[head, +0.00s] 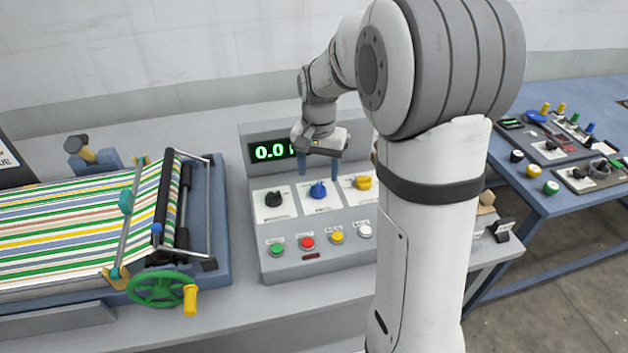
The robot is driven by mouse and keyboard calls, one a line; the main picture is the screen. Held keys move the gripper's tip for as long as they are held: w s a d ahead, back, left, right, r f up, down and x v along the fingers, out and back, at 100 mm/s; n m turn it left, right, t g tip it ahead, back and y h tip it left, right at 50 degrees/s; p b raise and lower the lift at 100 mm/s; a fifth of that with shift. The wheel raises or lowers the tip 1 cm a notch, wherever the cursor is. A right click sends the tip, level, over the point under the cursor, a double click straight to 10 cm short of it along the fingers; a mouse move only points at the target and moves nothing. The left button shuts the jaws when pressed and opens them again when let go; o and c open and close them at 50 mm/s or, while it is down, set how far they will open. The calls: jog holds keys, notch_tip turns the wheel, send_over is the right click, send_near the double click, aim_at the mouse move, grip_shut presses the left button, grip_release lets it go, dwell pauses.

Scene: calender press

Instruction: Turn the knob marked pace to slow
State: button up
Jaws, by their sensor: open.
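A grey control box (262,262) stands on the bench with a row of three knobs on white plates. The knobs are black (273,199) at left, blue (318,190) in the middle and yellow (363,182) at right. The lettering on the plates is too small to read, so I cannot tell which is marked pace. My gripper (319,172) is open and points down, with its fingers apart over the blue knob. Whether the fingers touch anything is unclear. The gripper hides part of the green display (268,152).
Below the knobs are green (277,249), red (307,243), yellow (337,237) and white (365,231) buttons. To the left is a roller machine with striped cloth (70,225) and a green handwheel (160,288). A blue table (560,200) with more controls stands at right.

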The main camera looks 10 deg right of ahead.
aim_at(318, 186)
jog(key=shift+f, duration=2.25)
jog(key=shift+c, duration=0.2)
